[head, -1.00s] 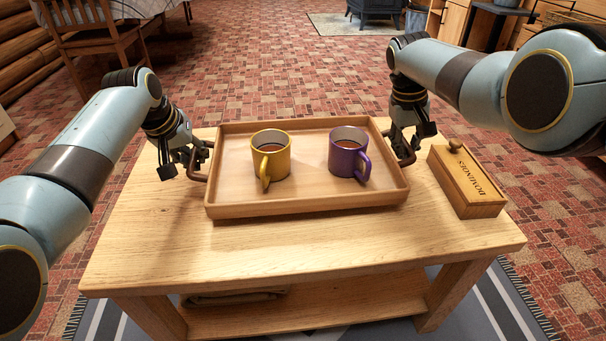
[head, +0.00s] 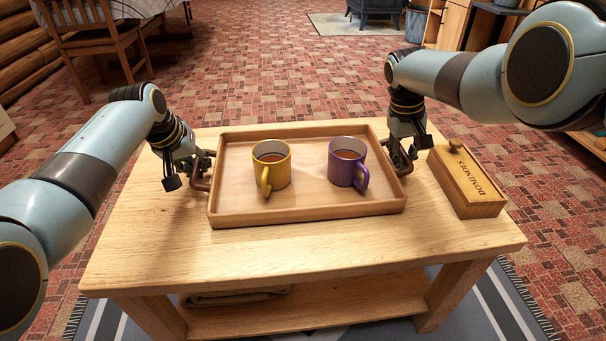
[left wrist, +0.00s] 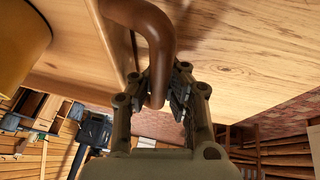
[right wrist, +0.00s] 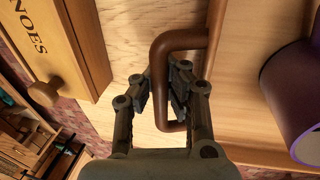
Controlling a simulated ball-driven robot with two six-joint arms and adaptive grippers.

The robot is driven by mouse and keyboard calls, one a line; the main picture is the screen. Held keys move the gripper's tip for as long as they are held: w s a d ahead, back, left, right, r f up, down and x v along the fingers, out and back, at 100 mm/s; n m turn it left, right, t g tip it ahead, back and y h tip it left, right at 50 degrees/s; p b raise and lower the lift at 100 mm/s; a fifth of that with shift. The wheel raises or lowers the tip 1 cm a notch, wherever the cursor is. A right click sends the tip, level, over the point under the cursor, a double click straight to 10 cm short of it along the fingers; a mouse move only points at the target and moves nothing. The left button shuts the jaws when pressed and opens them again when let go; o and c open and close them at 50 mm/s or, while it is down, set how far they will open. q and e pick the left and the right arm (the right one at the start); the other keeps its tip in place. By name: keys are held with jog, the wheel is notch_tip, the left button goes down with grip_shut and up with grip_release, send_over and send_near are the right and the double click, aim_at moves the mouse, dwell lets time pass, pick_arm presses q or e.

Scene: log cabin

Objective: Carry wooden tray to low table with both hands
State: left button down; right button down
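The wooden tray (head: 306,215) is level, low over the top of a low wooden table (head: 300,255); it looks to be touching or almost touching it. A yellow mug (head: 271,168) and a purple mug (head: 345,165), both with dark drink, stand upright in it. My left gripper (head: 199,172) is at the tray's left handle; in the left wrist view its fingers (left wrist: 158,85) close around the brown handle (left wrist: 158,40). My right gripper (head: 402,155) is at the right handle; in the right wrist view its fingers (right wrist: 162,90) flank that handle (right wrist: 180,42).
A wooden dominoes box (head: 468,185) lies on the table's right side, close to my right gripper. A folded cloth (head: 236,296) is on the lower shelf. The table's front strip is bare. A chair (head: 95,40) stands at the back left beyond open floor.

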pick_arm(q)
jog(key=c, duration=1.5)
grip_release()
jog(key=shift+r, duration=0.1)
pick_arm(e)
jog(key=c, duration=1.5)
grip_release()
jog(key=shift+a, duration=0.1)
jog(key=shift+r, duration=0.1)
jog(key=shift+w+r, duration=0.1)
jog(key=shift+r, duration=0.4)
pick_arm(q)
jog(key=v, duration=0.8)
jog(key=shift+s, duration=0.1)
pick_arm(e)
jog(key=r, duration=0.3)
jog(key=a+r, duration=0.1)
jog(key=r, duration=0.3)
jog(key=a+r, duration=0.1)
jog(key=r, duration=0.3)
jog(key=shift+s, duration=0.4)
pick_arm(q)
jog(key=shift+s, duration=0.1)
pick_arm(e)
jog(key=shift+a+f, duration=0.1)
jog(key=shift+f, duration=0.05)
